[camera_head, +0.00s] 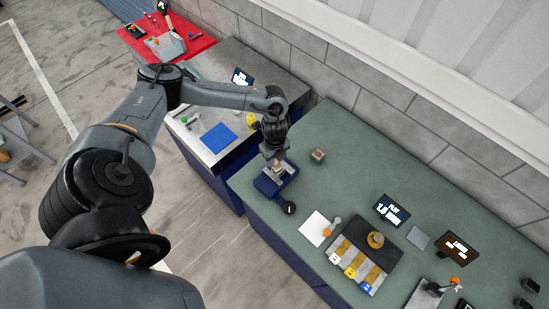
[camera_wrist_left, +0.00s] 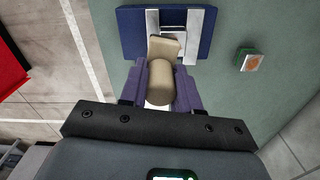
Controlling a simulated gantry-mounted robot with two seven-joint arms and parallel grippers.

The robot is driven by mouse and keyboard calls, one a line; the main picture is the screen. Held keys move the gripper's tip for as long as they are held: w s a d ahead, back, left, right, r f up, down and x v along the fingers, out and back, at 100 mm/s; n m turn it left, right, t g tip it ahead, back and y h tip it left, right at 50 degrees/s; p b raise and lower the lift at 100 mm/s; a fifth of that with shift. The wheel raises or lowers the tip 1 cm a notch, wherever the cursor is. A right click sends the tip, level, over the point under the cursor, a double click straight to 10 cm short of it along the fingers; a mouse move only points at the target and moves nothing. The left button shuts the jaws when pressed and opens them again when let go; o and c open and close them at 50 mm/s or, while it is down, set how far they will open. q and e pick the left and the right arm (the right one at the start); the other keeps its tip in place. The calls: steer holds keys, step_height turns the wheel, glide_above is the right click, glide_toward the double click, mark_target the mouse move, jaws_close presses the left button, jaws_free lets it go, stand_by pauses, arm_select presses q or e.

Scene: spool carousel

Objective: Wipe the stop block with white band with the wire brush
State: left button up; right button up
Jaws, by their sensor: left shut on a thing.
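My left gripper (camera_head: 272,152) is over a blue block-like fixture (camera_head: 265,185) on the green bench. In the left wrist view its two purple-grey fingers (camera_wrist_left: 160,92) are shut on a tan, rounded piece (camera_wrist_left: 158,82), which looks like the wire brush's handle. The bristles are hidden. My right gripper is not in view.
A small box with an orange top (camera_head: 318,155) stands right of the fixture; it also shows in the wrist view (camera_wrist_left: 249,60). A black round knob (camera_head: 289,208) is at its front. A white sheet (camera_head: 315,228) and a striped tray (camera_head: 357,262) lie further right.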

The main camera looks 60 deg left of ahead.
arm_select(q)
steer(key=shift+r+p, duration=1.45)
steer(key=shift+r, duration=0.35)
